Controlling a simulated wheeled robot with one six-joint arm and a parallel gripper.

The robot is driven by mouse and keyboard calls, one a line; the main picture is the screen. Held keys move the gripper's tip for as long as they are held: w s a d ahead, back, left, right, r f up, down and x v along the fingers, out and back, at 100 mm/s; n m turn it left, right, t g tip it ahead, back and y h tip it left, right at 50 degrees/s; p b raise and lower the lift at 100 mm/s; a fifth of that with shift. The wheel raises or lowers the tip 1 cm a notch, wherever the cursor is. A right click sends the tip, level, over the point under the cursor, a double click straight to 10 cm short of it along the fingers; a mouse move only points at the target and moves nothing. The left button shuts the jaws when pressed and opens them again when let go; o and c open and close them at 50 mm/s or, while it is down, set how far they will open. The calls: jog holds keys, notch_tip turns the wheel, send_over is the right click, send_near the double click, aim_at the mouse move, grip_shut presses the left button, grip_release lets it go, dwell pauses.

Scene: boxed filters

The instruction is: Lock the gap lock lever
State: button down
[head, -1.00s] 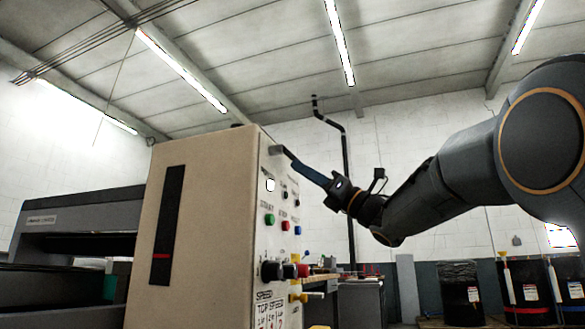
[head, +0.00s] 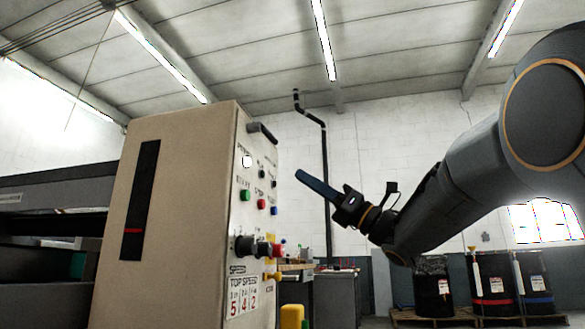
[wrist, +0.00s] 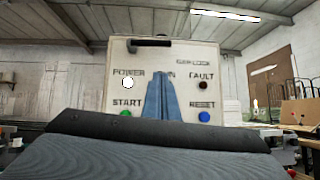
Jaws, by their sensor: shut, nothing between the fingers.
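A black lever-like bar (head: 262,132) sticks out from the top of the control panel (head: 243,215) on the beige machine cabinet. In the wrist view the bar (wrist: 150,44) lies about level at the panel's upper left, left of a label that seems to read GAP-LOCK (wrist: 193,63). My gripper (head: 299,174) has its long blue fingers shut and empty. Its tips are apart from the panel, right of and below the bar in the head view. In the wrist view the fingers (wrist: 163,75) cover the middle of the panel, between the POWER and FAULT labels.
Below the bar are the white power light (wrist: 128,82), a green START button (head: 244,195), a red button (head: 261,204), a blue RESET button (head: 274,210) and projecting black knobs (head: 245,245). Drums (head: 490,285) stand at the back right. Open air lies right of the panel.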

jog(key=shift+v, duration=0.9)
jog(key=shift+w, duration=0.1)
